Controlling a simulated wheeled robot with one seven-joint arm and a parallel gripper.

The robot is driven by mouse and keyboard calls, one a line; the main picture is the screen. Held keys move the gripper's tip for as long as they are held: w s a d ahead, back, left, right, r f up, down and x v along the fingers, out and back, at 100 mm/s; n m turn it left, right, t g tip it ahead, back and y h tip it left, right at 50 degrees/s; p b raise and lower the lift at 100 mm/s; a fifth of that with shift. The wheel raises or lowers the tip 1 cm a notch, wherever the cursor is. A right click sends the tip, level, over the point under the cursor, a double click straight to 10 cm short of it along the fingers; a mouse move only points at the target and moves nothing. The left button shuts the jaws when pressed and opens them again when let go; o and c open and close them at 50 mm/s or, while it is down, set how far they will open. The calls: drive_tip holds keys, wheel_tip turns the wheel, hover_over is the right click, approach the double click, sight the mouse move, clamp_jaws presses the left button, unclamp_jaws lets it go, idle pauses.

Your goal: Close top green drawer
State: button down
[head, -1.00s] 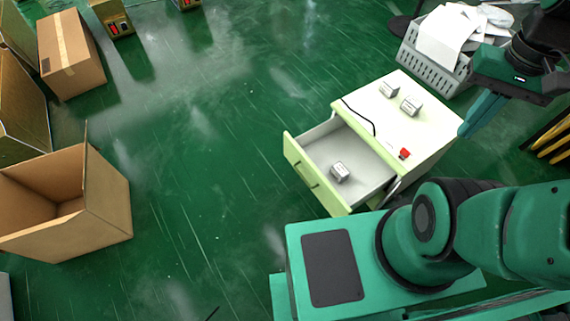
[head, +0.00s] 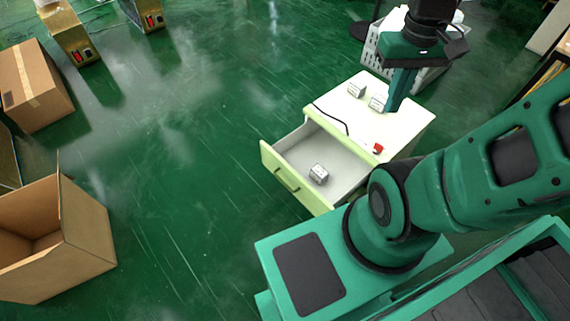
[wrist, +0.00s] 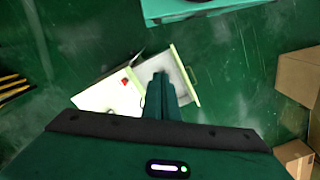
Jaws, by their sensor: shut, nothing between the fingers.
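The top green drawer (head: 291,187) is pulled out of the white-topped cabinet (head: 408,121) toward the lower left in the head view. A small silver-grey box (head: 318,174) lies inside it. In the wrist view the open drawer (wrist: 187,77) shows beyond my fingers, with its front and handle on the right. My gripper (head: 393,108) is shut and empty. It points down over the back part of the cabinet top in the head view; whether it touches the top I cannot tell. In the wrist view my gripper (wrist: 160,76) covers part of the cabinet and drawer.
Two small grey boxes (head: 356,90) and a red item (head: 378,148) sit on the cabinet top, with a black cable. A grey basket (head: 375,60) with papers stands behind it. An open cardboard box (head: 85,240) is far left. Green floor before the drawer is clear.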

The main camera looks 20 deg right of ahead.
drive_tip(key=w+f+n, duration=0.6)
drive_tip(key=w+n, duration=0.1)
drive_tip(key=w, duration=0.3)
drive_tip(key=n+y, duration=0.4)
drive_tip(key=n, duration=1.4)
hover_over(285, 164)
drive_tip(key=s+a, duration=0.1)
drive_tip(key=s, duration=0.1)
wheel_tip(285, 164, down, 35)
drive_tip(key=shift+g, duration=0.4)
drive_tip(key=f, duration=1)
drive_tip(key=shift+w+a, duration=0.1)
drive_tip(key=shift+a, duration=0.3)
drive_tip(key=shift+w+d, duration=0.2)
drive_tip(key=shift+d, duration=0.4)
